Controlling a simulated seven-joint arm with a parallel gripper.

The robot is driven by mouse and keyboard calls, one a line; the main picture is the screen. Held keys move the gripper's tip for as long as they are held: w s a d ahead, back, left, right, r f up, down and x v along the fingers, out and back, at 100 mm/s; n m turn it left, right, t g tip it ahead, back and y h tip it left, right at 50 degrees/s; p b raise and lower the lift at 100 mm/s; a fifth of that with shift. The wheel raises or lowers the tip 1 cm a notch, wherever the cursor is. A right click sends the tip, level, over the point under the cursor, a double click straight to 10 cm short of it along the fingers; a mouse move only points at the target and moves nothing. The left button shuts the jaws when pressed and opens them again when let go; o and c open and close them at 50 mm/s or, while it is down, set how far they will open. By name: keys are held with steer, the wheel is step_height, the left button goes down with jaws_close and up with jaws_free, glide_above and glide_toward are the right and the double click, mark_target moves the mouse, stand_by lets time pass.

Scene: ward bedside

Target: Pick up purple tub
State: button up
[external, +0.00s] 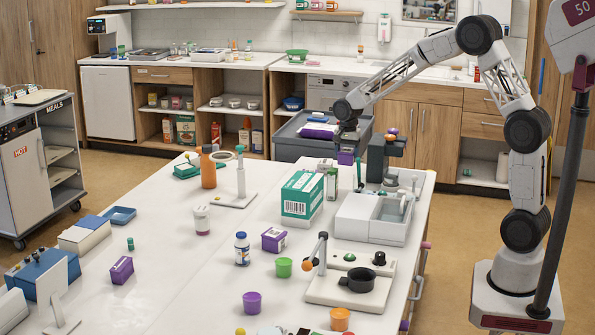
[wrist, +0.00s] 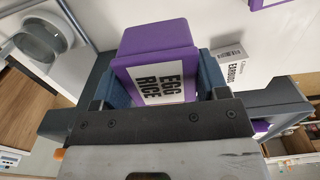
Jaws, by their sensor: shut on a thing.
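My gripper (external: 346,143) is raised over the far end of the white table. A round, open purple tub (external: 251,303) stands upright on the near part of the table, far from my gripper.
A dark grey stand (external: 378,160) is just right of my gripper. A grey cart (external: 290,133) stands behind it. A green-and-white carton (external: 301,195), a white basin unit (external: 358,215) and a lever device (external: 350,285) occupy the table's right side. The left middle of the table is fairly clear.

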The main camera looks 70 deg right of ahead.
mark_target(347, 150)
steer(key=shift+r, duration=0.3)
stand_by(0.6)
step_height(347, 150, up, 14)
steer(key=r, duration=0.1)
steer(key=s+a, duration=0.4)
steer(key=a, duration=1.2)
steer(key=s+a, duration=0.4)
steer(key=a, duration=1.2)
steer(key=f, duration=0.5)
steer(key=shift+d+f, duration=0.3)
steer(key=shift+f, duration=0.1)
steer(key=shift+w, duration=0.15)
steer(key=w, duration=0.5)
steer(key=w+f, duration=0.1)
steer(key=w, duration=0.9)
steer(key=shift+w+a+f, duration=0.2)
steer(key=shift+w+a, duration=0.1)
steer(key=shift+w, duration=0.1)
steer(key=shift+f, duration=0.1)
